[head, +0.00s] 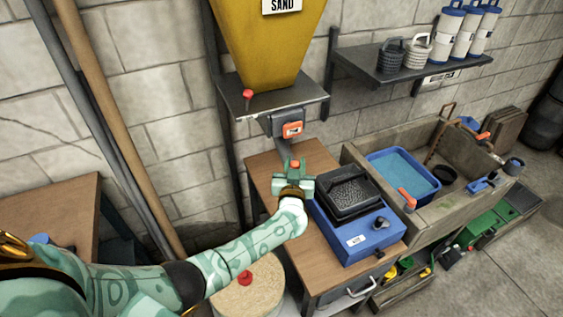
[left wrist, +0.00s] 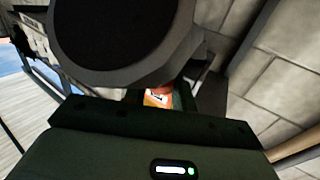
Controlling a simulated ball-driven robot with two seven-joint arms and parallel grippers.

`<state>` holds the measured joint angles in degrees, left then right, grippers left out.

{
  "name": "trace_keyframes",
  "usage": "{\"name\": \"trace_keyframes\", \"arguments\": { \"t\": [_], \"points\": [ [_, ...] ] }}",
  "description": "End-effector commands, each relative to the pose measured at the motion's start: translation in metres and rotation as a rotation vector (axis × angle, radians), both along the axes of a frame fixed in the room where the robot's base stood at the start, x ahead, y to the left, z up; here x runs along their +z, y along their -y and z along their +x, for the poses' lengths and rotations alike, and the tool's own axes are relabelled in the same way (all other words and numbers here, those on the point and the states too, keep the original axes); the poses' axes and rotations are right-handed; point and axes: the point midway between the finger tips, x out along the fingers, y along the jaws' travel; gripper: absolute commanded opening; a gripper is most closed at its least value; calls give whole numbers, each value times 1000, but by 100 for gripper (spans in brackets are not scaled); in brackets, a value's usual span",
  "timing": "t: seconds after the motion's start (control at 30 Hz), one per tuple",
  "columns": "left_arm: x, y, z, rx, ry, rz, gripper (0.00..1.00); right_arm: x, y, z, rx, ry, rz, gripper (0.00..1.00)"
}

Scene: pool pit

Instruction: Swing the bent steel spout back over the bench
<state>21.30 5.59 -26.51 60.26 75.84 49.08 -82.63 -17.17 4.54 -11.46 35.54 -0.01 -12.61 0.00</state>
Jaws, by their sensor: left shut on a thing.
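The bent steel spout (head: 284,149) comes down below the yellow sand hopper (head: 268,40), under a grey housing with an orange tab (head: 292,129). My left gripper (head: 294,171) is at the spout's lower end, over the wooden bench (head: 268,170), shut on it. A small red-orange part shows between the fingers. The fingers hide most of the spout's end. In the left wrist view a large dark rounded part (left wrist: 120,40) fills the top, and an orange patch (left wrist: 158,97) shows beyond the gripper body. My right gripper is not in view.
A blue scale (head: 357,240) with a black tray of grey grains stands on the bench, right of my gripper. A wooden trough (head: 432,205) holding a blue tub lies farther right. A round sand-coloured drum (head: 248,290) stands below my forearm. Poles lean on the wall at left.

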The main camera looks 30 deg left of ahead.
Motion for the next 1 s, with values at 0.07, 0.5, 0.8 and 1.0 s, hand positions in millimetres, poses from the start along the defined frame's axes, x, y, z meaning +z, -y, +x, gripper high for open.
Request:
{"name": "trace_keyframes", "arguments": {
  "t": [0.07,0.5,0.8,1.0],
  "points": [
    [-2,7,6,36,0,-2,0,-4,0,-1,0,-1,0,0],
    [-1,16,16,121,-1,1,0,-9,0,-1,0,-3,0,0],
    [-1,16,16,121,-1,0,29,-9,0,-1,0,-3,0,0],
    [-1,15,17,121,0,0,45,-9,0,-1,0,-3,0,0]
  ]
}}
